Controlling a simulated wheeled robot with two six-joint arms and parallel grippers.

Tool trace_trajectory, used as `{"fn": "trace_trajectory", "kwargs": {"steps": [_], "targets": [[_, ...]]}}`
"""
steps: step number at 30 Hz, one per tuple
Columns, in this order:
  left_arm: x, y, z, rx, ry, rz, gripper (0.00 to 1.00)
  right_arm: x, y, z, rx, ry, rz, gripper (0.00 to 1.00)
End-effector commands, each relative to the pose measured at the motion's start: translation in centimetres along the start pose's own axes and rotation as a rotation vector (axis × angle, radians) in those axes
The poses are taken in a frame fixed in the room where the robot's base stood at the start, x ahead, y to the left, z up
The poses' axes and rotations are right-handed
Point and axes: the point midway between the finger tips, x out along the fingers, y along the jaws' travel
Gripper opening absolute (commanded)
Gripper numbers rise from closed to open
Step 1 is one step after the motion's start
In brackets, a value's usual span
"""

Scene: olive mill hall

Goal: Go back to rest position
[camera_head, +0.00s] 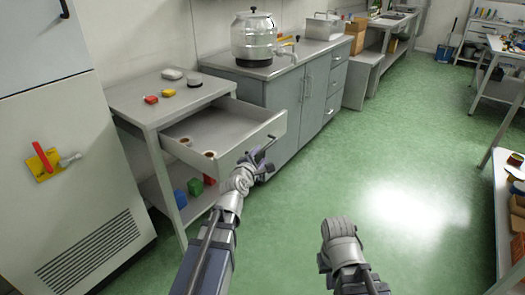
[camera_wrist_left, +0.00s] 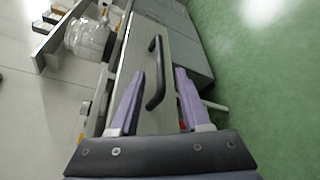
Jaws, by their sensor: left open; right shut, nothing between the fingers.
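My left gripper (camera_head: 262,158) is at the front of an open drawer (camera_head: 277,128) in the grey side table. In the left wrist view its two purple fingers (camera_wrist_left: 159,72) are open, one on either side of the black drawer handle (camera_wrist_left: 159,88). I cannot tell whether they touch the handle. My right arm (camera_head: 340,235) is raised over the green floor at the bottom centre; its fingers do not show.
The side table (camera_head: 143,100) carries red, yellow and grey items; the drawer holds small round things. A cabinet with a glass jar (camera_head: 254,38) stands behind. A tall grey cabinet (camera_head: 85,160) is at left. Shelving (camera_head: 507,215) stands at right. Floor between is clear.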

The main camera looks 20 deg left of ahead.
Motion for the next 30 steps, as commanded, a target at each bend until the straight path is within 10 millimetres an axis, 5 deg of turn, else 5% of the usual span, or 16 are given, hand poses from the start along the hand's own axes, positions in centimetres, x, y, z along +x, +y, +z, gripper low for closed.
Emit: {"fn": "trace_trajectory", "kwargs": {"steps": [10, 16, 22, 30], "targets": [[-0.3, -0.1, 0.3, 0.013, -0.003, -0.01, 0.47, -0.3, 0.0, 0.0, 0.0, 0.0, 0.0, 0.0], [-2.1, -2.5, 6.0, 0.312, -0.066, -0.219, 0.47, -5.0, 0.5, 0.3, 0.0, 0.0, 0.0, 0.0], [-8.1, -7.8, 12.4, 0.897, -0.247, -0.595, 0.47, -11.8, 1.1, 0.7, 0.0, 0.0, 0.0, 0.0], [-19.6, -10.1, 15.8, 1.604, -0.609, -1.067, 0.47, -19.9, 1.9, 1.2, 0.001, 0.0, 0.0, 0.0]]}}
